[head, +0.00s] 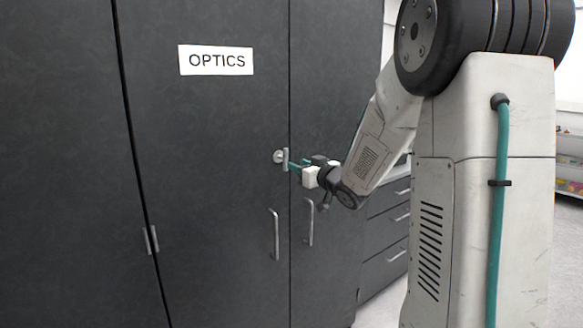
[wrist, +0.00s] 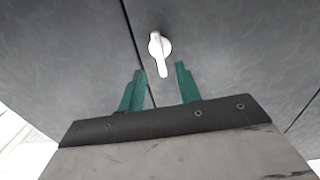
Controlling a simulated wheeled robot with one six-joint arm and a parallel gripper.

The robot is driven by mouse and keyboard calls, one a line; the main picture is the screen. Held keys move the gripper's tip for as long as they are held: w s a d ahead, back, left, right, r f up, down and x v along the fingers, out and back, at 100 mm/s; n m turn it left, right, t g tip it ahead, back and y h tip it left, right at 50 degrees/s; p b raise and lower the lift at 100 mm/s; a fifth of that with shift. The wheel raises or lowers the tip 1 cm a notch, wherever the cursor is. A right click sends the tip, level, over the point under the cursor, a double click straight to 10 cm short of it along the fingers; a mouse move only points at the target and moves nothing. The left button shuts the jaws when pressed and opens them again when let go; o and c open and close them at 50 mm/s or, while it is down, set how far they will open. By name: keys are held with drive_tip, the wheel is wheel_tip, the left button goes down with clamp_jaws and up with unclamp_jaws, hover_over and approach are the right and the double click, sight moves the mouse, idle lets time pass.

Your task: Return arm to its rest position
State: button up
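My gripper (wrist: 160,82) has two green fingers, spread apart with nothing between them in the wrist view. It points at a dark cabinet door, close to a silver turn latch (wrist: 160,50) that lies just beyond the fingertips. In the head view my arm reaches out from the right, and my gripper (head: 293,166) is at the latch (head: 281,157) beside the seam between two doors. From the head view I cannot tell whether the fingers touch the latch. In the wrist view the latch appears clear of them.
The dark cabinet (head: 205,130) fills the left and carries an OPTICS label (head: 216,60). Two bar handles, a left one (head: 274,234) and a right one (head: 309,222), stick out below the latch. A drawer unit (head: 388,237) stands behind my arm. Stocked shelving (head: 570,172) is at the far right.

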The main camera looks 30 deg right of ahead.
drive_tip(key=s+d+f+m+g+h, duration=0.35)
drive_tip(key=d+f+g, duration=0.2)
drive_tip(key=f, duration=0.35)
drive_tip(key=s+a+f+g+h, duration=0.2)
drive_tip(key=s+a+g, duration=0.1)
drive_tip(key=s+g, duration=0.3)
drive_tip(key=s+a+r+n+g+y, duration=0.1)
drive_tip(key=s+a+r+g+y, duration=0.1)
drive_tip(key=s+a, duration=1)
drive_tip(key=s+a+r+n+g+y, duration=0.1)
drive_tip(key=s+a+r+g+y, duration=0.2)
drive_tip(key=s+a, duration=0.9)
drive_tip(key=s, duration=0.5)
drive_tip(key=shift+a+n, duration=0.35)
drive_tip(key=shift+a, duration=0.05)
